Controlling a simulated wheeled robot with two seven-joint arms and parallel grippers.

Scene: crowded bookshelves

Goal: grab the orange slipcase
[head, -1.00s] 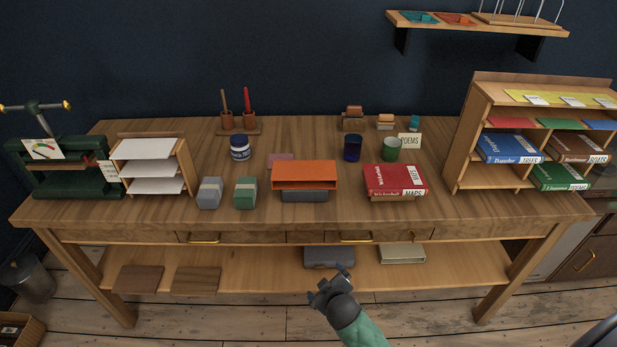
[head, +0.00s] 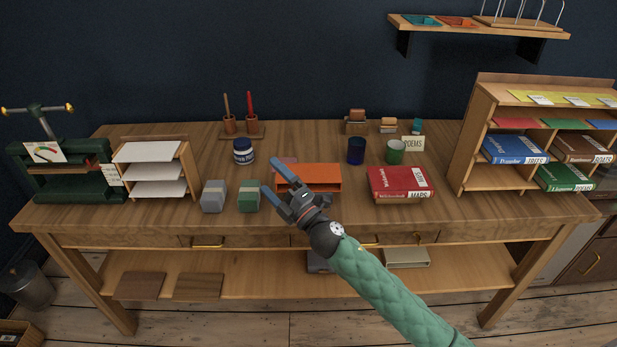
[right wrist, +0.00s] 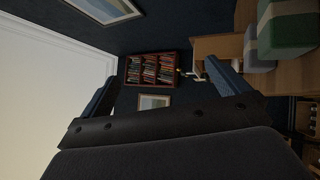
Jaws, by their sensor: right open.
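The orange slipcase (head: 322,177) lies on the wooden table near the middle, its open side facing front, on top of something grey seen in the earlier head view. My right gripper (head: 275,178) is open and empty, in front of the slipcase's left part and hiding some of it. My left gripper is not in view.
Grey (head: 214,196) and green (head: 248,196) blocks stand left of the slipcase; the green one also shows in the right wrist view (right wrist: 288,27). A red book (head: 398,182) lies to the right. A blue cup (head: 356,151) and ink jar (head: 243,151) stand behind. The table's front right is clear.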

